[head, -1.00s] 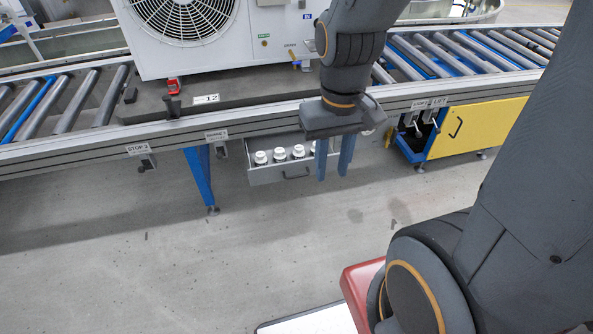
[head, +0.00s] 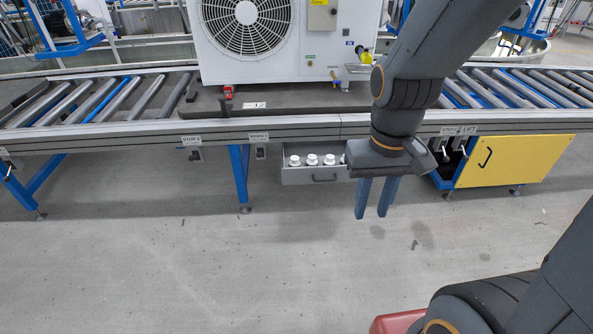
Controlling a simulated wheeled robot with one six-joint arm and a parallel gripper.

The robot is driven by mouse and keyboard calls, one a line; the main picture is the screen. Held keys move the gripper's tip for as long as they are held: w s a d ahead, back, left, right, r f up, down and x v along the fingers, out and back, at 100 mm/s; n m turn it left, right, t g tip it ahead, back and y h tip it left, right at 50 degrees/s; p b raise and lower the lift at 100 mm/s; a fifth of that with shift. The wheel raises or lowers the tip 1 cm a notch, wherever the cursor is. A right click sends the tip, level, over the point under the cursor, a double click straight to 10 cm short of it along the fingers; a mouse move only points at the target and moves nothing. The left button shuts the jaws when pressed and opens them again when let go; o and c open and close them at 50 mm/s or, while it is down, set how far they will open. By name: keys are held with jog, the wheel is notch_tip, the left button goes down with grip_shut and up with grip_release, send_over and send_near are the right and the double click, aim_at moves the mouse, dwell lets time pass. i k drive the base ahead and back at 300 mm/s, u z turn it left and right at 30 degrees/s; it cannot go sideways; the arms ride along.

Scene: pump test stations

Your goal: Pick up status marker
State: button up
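My gripper (head: 373,214) points down in front of the conveyor. Its two blue fingers are apart with nothing between them. An open grey drawer (head: 318,176) under the conveyor lies just left of my gripper in the picture. Several white-capped items (head: 312,160) stand in it, and my gripper hides its right end. A small red piece (head: 228,93) sits at the lower left corner of the white fan unit (head: 275,40). A small white label (head: 256,105) is at the front edge of the dark pallet (head: 290,98). I cannot tell which thing is the status marker.
The roller conveyor (head: 100,100) runs across the view, with blue legs (head: 240,172) below. A yellow cabinet door (head: 515,161) is at the right, beside levers under the lift label. The grey floor (head: 200,260) in front is clear.

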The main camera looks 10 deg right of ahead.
aim_at(329, 161)
jog(key=u, duration=0.5)
jog(key=i, duration=1.45)
jog(key=z, duration=0.5)
jog(key=k, duration=0.55)
jog(key=z, duration=0.6)
jog(key=i, duration=0.95)
jog(key=u, duration=0.55)
